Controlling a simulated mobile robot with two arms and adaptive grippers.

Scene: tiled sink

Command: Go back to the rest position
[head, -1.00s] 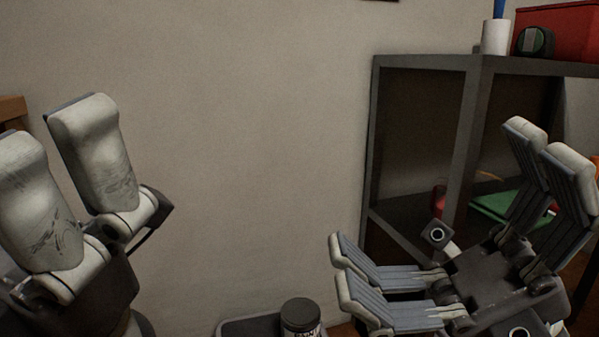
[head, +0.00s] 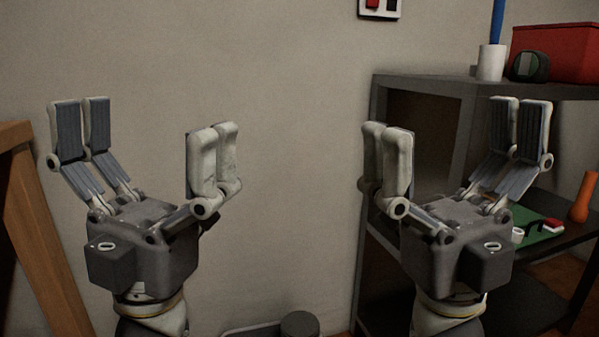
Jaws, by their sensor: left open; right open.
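My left gripper (head: 145,135) is upright at the left of the head view, its fingers pointing up and spread wide apart, with nothing between them. My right gripper (head: 452,140) is upright at the right, in front of the shelf, also with its fingers spread wide and empty. The two grippers stand at about the same height, with a clear gap of wall between them. Neither gripper is seen touching anything.
A dark metal shelf (head: 410,82) stands behind my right gripper, with a red box (head: 565,52), a white cup (head: 491,62) and an orange bottle (head: 583,196) on it. A wooden frame (head: 38,235) is at the far left. A dark round container (head: 299,325) sits low in the middle.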

